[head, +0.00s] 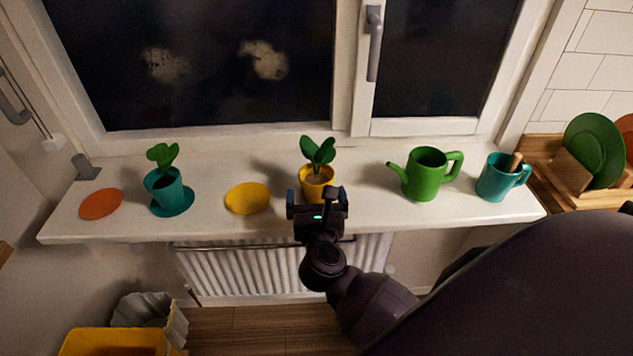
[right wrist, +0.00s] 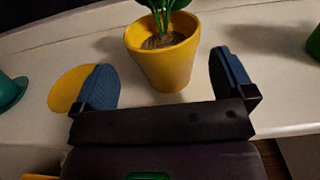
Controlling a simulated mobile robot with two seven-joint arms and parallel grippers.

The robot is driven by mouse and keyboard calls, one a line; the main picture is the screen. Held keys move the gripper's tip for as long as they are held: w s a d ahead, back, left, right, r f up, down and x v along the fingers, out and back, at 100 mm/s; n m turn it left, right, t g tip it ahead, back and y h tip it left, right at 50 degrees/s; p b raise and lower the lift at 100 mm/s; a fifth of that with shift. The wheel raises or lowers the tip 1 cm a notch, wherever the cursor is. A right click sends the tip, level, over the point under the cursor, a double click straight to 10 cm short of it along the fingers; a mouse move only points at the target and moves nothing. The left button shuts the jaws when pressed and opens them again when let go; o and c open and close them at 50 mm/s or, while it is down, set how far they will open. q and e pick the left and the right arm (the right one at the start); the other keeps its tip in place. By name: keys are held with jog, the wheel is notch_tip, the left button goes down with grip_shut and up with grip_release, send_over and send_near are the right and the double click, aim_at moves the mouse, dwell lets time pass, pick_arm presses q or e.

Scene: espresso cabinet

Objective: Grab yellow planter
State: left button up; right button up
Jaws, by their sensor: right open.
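The yellow planter (head: 316,186) stands upright on the white windowsill with a green leafy plant and brown soil in it. In the right wrist view the yellow planter (right wrist: 165,62) is just beyond the open jaws, roughly centred between them. My right gripper (head: 317,197) is at the sill's front edge, in front of the planter and hiding its lower part. In the right wrist view my right gripper (right wrist: 167,82) has its two blue fingers wide apart, with nothing held. My left gripper is not in view.
A yellow saucer (head: 247,198) lies left of the planter. Further left are a teal planter (head: 165,189) on a teal saucer and an orange saucer (head: 101,204). A green watering can (head: 425,175) and teal mug (head: 495,178) stand right. The window is behind.

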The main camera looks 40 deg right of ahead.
aim_at(317, 181)
jog(key=shift+p+x, duration=0.3)
jog(key=shift+x, duration=2.25)
jog(key=shift+s+d, duration=0.1)
jog(key=shift+d, duration=0.1)
jog(key=c, duration=1)
